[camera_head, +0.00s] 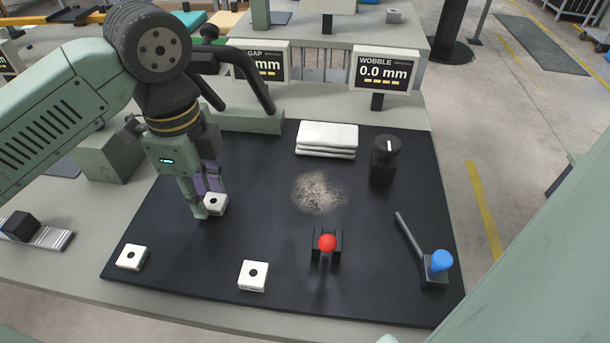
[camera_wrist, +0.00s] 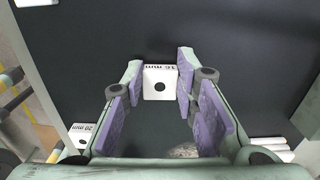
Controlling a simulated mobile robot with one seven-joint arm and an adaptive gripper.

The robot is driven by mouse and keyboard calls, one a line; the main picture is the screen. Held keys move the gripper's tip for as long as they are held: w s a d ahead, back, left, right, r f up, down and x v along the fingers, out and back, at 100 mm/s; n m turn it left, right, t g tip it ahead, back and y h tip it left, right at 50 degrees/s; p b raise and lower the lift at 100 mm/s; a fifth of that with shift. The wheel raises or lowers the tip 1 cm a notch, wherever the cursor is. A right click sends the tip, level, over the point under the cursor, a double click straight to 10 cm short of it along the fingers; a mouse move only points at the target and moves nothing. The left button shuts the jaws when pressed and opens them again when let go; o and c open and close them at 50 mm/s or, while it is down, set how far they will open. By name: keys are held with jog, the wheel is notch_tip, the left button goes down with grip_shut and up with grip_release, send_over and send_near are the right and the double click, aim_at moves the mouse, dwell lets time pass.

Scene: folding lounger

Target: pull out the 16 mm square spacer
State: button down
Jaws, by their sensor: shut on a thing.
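The 16 mm square spacer (camera_head: 215,204) is a small white block with a dark round hole, at the left-middle of the black mat. In the wrist view the spacer (camera_wrist: 160,83) sits between my fingertips, its label upside down and seeming to read 16 mm. My gripper (camera_head: 207,203) is shut on it, one finger at each side; the wrist view also shows my gripper (camera_wrist: 159,78). Whether the spacer touches the mat is hard to tell. Two similar spacers lie apart on the mat, one at front left (camera_head: 131,257) and one at front middle (camera_head: 253,276).
The black mat (camera_head: 190,275) also holds a red-knobbed fixture (camera_head: 327,244), a blue-knobbed lever (camera_head: 440,262), a black knob (camera_head: 385,160), folded white cloths (camera_head: 327,139) and a grey dusty patch (camera_head: 318,193). A wobble display (camera_head: 384,72) reads 0.0 mm behind.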

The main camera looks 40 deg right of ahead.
aim_at(205, 200)
jog(key=shift+r, duration=0.15)
jog(key=shift+r+p, duration=1.05)
jog(key=shift+r, duration=0.9)
